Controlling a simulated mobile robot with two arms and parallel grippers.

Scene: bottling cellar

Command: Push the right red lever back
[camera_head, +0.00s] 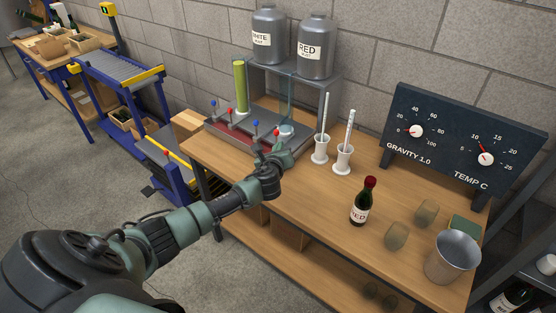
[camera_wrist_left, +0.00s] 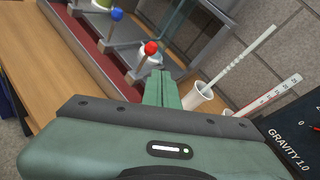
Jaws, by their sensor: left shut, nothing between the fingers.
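The right red lever (camera_head: 276,132) stands at the right front end of the filling stand (camera_head: 232,142), with a red ball on a thin pale rod. In the left wrist view its red ball (camera_wrist_left: 151,47) shows just beyond my fingertips. My left gripper (camera_head: 284,152) is shut and empty, right in front of this lever; I cannot tell whether it touches. The shut fingers also show in the wrist view (camera_wrist_left: 162,76). A blue lever (camera_head: 255,124) stands just left of it, then another red lever (camera_head: 229,115) and blue lever (camera_head: 213,103). My right gripper is out of view.
Two white holders (camera_head: 321,150) with upright sticks stand close to the right of my gripper. A gauge board (camera_head: 455,140) stands behind. The middle front of the bench is clear.

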